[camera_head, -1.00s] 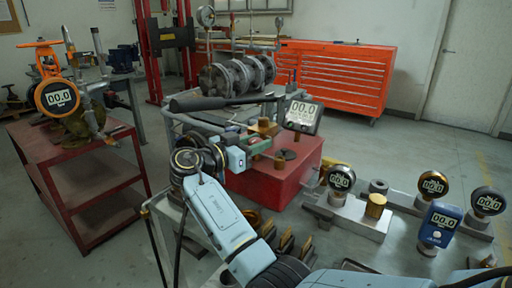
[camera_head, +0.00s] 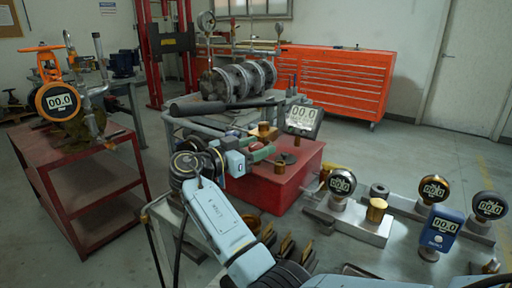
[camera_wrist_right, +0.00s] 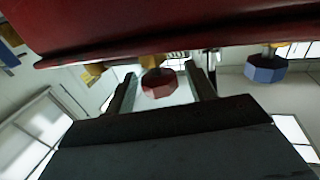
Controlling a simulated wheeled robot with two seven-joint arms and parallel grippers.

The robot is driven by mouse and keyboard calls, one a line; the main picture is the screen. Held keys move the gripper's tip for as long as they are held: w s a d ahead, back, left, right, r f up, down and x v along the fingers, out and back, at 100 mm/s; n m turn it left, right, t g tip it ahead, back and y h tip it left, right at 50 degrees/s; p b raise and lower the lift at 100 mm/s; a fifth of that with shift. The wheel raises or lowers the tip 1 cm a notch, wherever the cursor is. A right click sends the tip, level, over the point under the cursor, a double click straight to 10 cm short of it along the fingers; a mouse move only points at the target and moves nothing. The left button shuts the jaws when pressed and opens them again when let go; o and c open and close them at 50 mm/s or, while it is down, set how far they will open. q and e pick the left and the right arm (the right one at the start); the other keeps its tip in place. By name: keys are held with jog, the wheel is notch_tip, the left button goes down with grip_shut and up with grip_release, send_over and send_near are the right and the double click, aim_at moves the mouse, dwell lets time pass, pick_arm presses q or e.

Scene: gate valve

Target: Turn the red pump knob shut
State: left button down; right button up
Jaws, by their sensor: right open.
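The red knob (camera_wrist_right: 158,83) is a faceted red cap in the right wrist view. It shows between the two fingers of my right gripper (camera_wrist_right: 164,88), which is open, with space at both sides of the knob. I cannot tell how deep the knob sits between the fingers. In the head view, my right gripper (camera_head: 263,150) is at the left upper edge of the red pump box (camera_head: 270,185). The red knob cannot be made out there. My left gripper is not in view.
A blue knob (camera_wrist_right: 265,68) shows right in the wrist view, with a red surface (camera_wrist_right: 150,30) across the top. A tilted display (camera_head: 302,118) stands behind the red box. Gauges on metal blocks (camera_head: 350,220) stand right. A red cart (camera_head: 85,170) is at left.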

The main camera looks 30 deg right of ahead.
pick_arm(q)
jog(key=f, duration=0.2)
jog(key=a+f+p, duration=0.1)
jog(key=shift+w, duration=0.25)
pick_arm(e)
jog(key=s+a, duration=0.1)
jog(key=a, duration=1.2)
jog(key=shift+s+a, duration=0.15)
jog(key=shift+s, duration=0.1)
